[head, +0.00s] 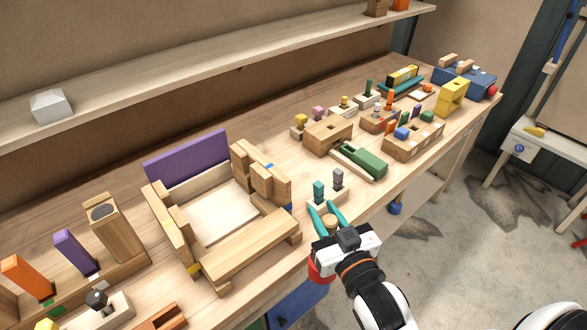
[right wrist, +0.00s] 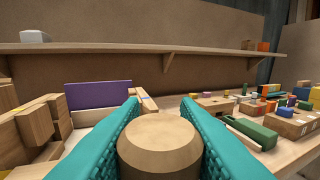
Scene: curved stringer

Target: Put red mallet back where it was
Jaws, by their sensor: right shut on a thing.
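My right gripper (head: 328,222) is at the front edge of the workbench, its teal fingers shut on a wooden handle (head: 329,220). A red part (head: 318,270) shows just below the gripper body, mostly hidden by it; it looks like the head of the red mallet. In the right wrist view the round wooden handle end (right wrist: 160,138) stands between both teal fingers (right wrist: 160,130), and no red shows there. Whether the mallet touches the bench edge cannot be told. My left gripper is not in view.
A blue mallet-like thing (head: 395,208) hangs at the bench's front edge, right of my gripper. A wooden block with teal and grey pegs (head: 325,199) lies just beyond my fingertips. A wooden frame with a purple panel (head: 187,155) stands left, a green block (head: 364,162) right.

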